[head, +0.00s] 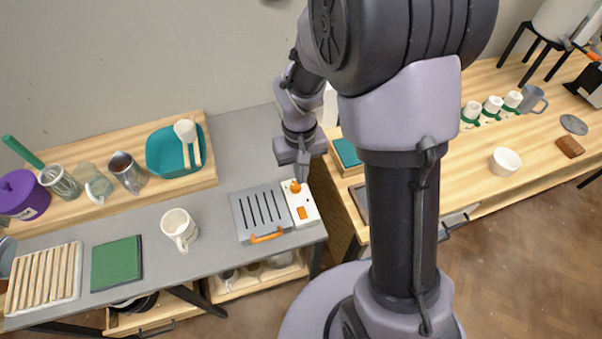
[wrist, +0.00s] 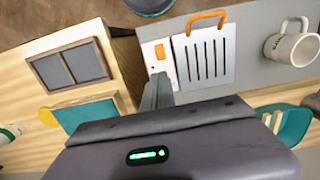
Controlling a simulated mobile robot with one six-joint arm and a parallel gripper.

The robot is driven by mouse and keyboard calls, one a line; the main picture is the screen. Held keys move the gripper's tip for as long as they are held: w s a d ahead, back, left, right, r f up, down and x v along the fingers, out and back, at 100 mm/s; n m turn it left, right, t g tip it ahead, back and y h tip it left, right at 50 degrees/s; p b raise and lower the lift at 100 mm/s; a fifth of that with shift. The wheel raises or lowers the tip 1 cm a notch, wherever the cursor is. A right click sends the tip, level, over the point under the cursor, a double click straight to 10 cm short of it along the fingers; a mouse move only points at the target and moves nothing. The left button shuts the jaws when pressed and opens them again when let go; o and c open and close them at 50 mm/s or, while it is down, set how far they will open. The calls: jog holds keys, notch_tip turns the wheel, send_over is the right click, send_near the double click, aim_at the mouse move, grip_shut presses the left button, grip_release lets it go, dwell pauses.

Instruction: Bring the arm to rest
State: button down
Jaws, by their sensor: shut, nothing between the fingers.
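My gripper (head: 299,172) hangs in the head view with its fingertips just above the back end of a white panel with an orange knob and an orange square (head: 302,203). Its fingers are shut, with nothing between them. In the wrist view the shut fingers (wrist: 157,92) point toward the white panel (wrist: 156,58). I cannot tell whether the fingertips touch it. My arm is bent, and its near links hide the middle of the head view.
A grey slotted box with an orange handle (head: 262,213) adjoins the panel. A white mug (head: 180,229), green square (head: 116,263) and slatted rack (head: 45,275) stand left. A teal tub (head: 175,151) is behind. Small cups and a bowl (head: 504,160) are right.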

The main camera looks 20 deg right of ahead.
jog(key=s+a+r+m+t+y+b, duration=0.1)
jog(key=s+a+r+m+t+b, duration=0.1)
jog(key=s+r, duration=0.4)
jog(key=s+a+r+m+t+y+b, duration=0.1)
jog(key=s+a+r+m+t+b, duration=0.1)
jog(key=s+r+t+b, duration=0.2)
jog(key=s+r+b, duration=0.2)
jog(key=s+r, duration=0.1)
jog(key=s, duration=0.1)
jog(key=shift+s+b, duration=0.35)
jog(key=shift+s, duration=0.05)
